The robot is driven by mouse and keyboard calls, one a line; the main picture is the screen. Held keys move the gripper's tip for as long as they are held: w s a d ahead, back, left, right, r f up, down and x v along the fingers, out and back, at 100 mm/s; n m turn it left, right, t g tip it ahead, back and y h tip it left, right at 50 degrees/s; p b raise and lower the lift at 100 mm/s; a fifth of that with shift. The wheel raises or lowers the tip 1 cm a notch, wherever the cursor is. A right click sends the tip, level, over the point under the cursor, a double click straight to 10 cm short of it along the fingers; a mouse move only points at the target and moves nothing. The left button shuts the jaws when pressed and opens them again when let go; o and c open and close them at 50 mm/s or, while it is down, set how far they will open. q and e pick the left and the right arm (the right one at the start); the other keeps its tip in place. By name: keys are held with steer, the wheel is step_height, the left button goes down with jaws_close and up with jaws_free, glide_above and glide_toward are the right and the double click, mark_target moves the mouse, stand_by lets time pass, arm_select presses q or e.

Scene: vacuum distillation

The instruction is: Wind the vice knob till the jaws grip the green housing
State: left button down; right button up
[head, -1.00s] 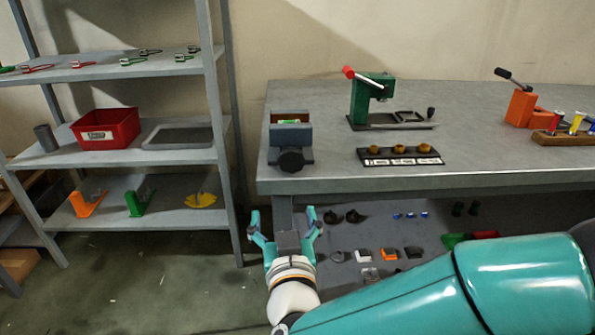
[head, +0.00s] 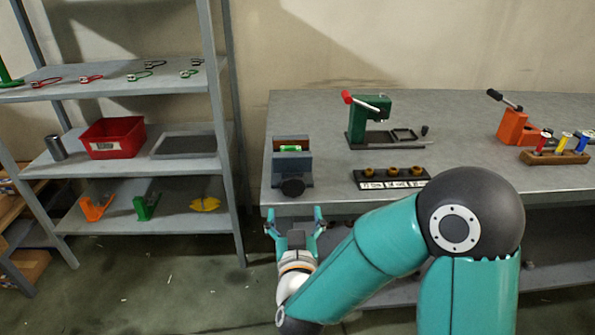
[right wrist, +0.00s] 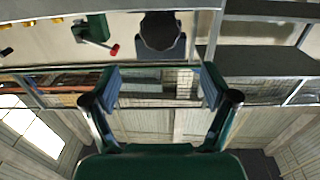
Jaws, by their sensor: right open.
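The vice (head: 305,167) stands at the left front corner of the workbench, with its dark round knob (head: 292,187) facing the front edge. The green housing (head: 290,148) sits between the vice jaws; whether the jaws touch it is too small to tell. My right gripper (head: 294,217) is open and empty, just below and in front of the knob, apart from it. In the right wrist view the knob (right wrist: 160,32) shows beyond and above the open fingers (right wrist: 160,90). My left gripper is not in view.
The green press (head: 358,124) with a red handle stands behind and right of the vice. A black holder with brass parts (head: 392,178) lies to its right. The bench's front edge (head: 340,203) is close to my right gripper. A shelf rack (head: 228,130) stands at left.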

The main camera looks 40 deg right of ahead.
mark_target(295, 187)
steer(key=p+x, duration=0.5)
steer(key=x, duration=0.4)
steer(key=shift+w+d+f, duration=0.15)
steer(key=shift+w+d, duration=0.05)
steer(key=shift+w, duration=0.1)
steer(key=c, duration=1.1)
steer(key=m+b, duration=0.1)
steer(key=b, duration=0.1)
steer(key=m+b, duration=0.2)
steer(key=b, duration=0.1)
steer(key=m+b, duration=0.1)
steer(key=b, duration=0.2)
steer(key=shift+s+d+f, duration=0.1)
steer(key=shift+f, duration=0.2)
steer(key=shift+r+m+b, duration=0.1)
steer(key=shift+m+b, duration=0.3)
steer(key=shift+b, duration=0.15)
steer(key=shift+r, duration=0.25)
